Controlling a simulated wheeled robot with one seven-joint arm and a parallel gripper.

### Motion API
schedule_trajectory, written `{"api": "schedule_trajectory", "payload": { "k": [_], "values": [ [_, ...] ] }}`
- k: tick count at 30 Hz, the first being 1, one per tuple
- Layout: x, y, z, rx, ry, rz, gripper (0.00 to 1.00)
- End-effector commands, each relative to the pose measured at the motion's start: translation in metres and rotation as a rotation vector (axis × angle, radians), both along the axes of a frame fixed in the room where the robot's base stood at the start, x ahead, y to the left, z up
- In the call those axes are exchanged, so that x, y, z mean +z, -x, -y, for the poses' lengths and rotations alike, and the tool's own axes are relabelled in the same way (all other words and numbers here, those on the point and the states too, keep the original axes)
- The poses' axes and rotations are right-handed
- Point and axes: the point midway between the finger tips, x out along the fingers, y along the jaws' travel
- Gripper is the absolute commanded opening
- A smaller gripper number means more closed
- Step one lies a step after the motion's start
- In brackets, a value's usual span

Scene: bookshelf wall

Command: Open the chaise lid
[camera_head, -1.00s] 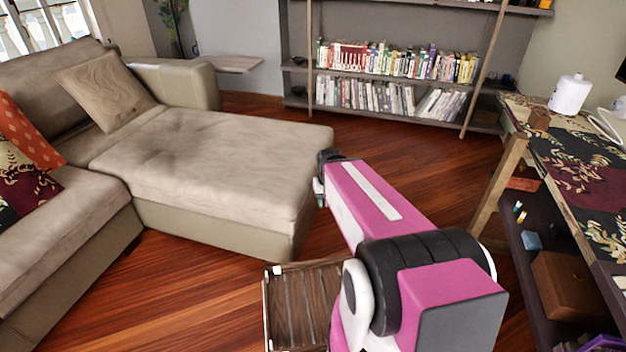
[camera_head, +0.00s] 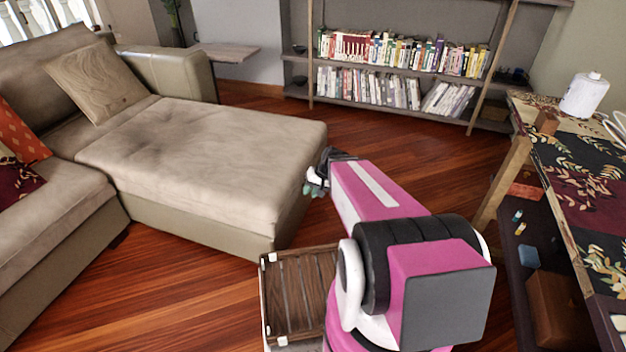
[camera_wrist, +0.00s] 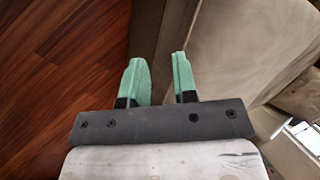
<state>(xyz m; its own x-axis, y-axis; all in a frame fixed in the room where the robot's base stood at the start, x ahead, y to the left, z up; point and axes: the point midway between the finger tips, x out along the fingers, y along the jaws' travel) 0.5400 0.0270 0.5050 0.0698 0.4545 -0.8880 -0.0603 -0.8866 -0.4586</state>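The chaise lid (camera_head: 205,155) is the beige cushioned top of the sofa's chaise. It lies flat and closed on the chaise base (camera_head: 195,222). My gripper (camera_head: 312,182) is at the chaise's right end, close to the lid's edge. In the wrist view my gripper (camera_wrist: 161,80) has two green fingers with a gap between them and nothing held. There the chaise (camera_wrist: 225,60) fills the right side, next to the right finger. I cannot tell whether a finger touches it.
A desk (camera_head: 585,190) with a patterned top is on the right. A bookshelf (camera_head: 400,65) stands at the back. Wood floor (camera_head: 400,150) is open between chaise and bookshelf.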

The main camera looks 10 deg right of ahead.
Motion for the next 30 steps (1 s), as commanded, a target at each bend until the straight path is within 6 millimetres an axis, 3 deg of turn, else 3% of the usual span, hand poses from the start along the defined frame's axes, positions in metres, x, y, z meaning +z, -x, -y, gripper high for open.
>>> {"api": "schedule_trajectory", "payload": {
  "k": [1,8,15,22,26,30],
  "values": [
    [-0.016,-0.018,0.002,-0.028,-0.071,0.013,0.26],
    [-0.059,-0.079,0.014,-0.198,-0.396,0.142,0.26],
    [-0.106,-0.137,0.062,-0.453,-0.654,0.319,0.26],
    [-0.141,-0.164,0.112,-0.661,-0.776,0.447,0.26],
    [-0.148,-0.168,0.122,-0.708,-0.797,0.475,0.26],
    [-0.150,-0.175,0.120,-0.717,-0.802,0.480,0.26]
  ]
}}
